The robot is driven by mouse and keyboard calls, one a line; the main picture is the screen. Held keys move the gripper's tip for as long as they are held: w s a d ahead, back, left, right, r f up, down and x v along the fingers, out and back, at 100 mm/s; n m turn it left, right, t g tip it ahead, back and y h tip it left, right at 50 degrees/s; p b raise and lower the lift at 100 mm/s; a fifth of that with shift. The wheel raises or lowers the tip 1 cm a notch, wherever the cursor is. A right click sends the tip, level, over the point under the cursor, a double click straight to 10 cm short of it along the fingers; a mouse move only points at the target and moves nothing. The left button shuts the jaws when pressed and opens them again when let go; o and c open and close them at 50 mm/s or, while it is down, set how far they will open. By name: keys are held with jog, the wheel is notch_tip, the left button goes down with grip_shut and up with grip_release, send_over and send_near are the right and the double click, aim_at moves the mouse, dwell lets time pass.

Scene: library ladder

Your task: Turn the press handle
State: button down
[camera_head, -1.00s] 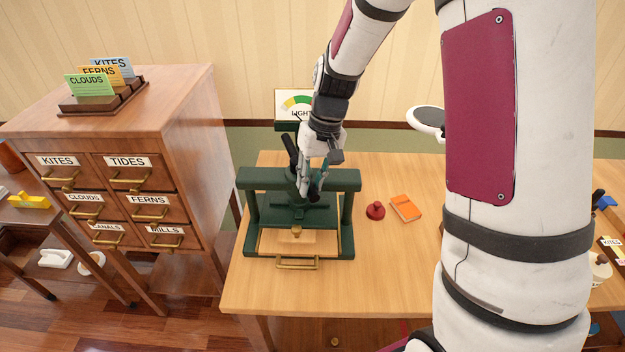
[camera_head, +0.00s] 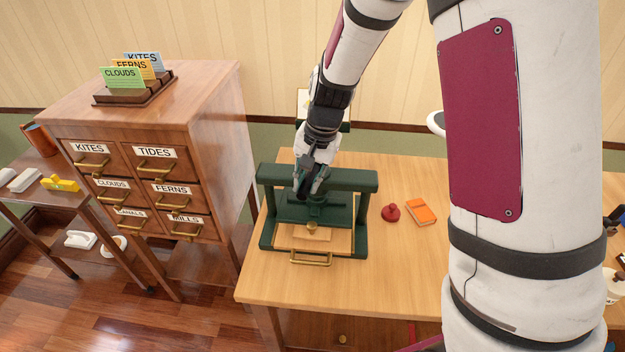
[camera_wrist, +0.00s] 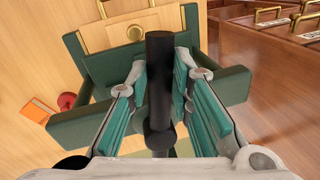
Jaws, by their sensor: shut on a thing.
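The green press (camera_head: 350,183) stands on the wooden table, with a wooden board and brass pull (camera_head: 311,260) at its front. In the head view my gripper (camera_head: 308,190) is at the top of the press, near its crossbar, and hides most of the handle. In the wrist view the black press handle (camera_wrist: 160,75) runs between my gripper's two teal-padded fingers (camera_wrist: 160,95). The fingers are shut on it. The press crossbar (camera_wrist: 85,125) shows on both sides of the fingers.
A red knob-like object (camera_head: 391,212) and an orange book (camera_head: 421,212) lie right of the press. A wooden drawer cabinet (camera_head: 215,120) with labelled drawers stands close on the left. The table front is clear.

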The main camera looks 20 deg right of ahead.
jog(key=shift+a, duration=0.1)
dwell(0.3)
jog(key=c, duration=1.4)
grip_release()
jog(key=shift+c, duration=0.2)
jog(key=shift+r, duration=0.15)
notch_tip(320, 180, up, 12)
jog(key=s+d, duration=0.1)
jog(key=d, duration=0.1)
jog(key=shift+s+f, duration=0.15)
jog(key=shift+f, duration=0.1)
